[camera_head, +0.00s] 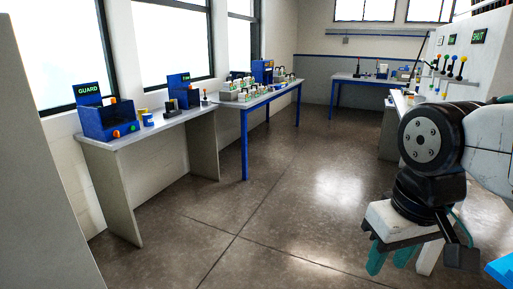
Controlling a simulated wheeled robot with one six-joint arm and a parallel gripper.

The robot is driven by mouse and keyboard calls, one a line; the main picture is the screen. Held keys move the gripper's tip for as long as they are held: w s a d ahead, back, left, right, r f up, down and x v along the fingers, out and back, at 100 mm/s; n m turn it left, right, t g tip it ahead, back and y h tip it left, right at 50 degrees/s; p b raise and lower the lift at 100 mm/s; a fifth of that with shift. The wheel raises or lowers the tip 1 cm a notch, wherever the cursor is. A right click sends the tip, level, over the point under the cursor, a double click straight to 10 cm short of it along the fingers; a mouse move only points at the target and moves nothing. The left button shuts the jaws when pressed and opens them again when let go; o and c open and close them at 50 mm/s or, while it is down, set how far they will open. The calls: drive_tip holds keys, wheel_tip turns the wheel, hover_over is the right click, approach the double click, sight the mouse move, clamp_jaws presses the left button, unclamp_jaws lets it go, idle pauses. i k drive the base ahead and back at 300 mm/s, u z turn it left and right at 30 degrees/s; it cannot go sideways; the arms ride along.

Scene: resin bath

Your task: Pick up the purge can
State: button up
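No label lets me tell the purge can for certain. A small blue can with a pale top (148,120) stands on the near left bench, right of the blue GUARD box. A yellow item (143,111) is just behind it. My gripper (390,258) hangs at the lower right, pointing down, far from that bench. Its two teal fingers are apart, with a gap and nothing seen between them.
The blue GUARD box (108,120) and another blue unit (183,92) stand on the grey bench (168,122). A blue-legged table (244,140) holds several small items behind. A panel with coloured levers (455,65) is at right. The middle floor is clear.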

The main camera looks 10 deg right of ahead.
sight(418, 98)
drive_tip(key=i, duration=2.75)
drive_tip(key=z, duration=2.2)
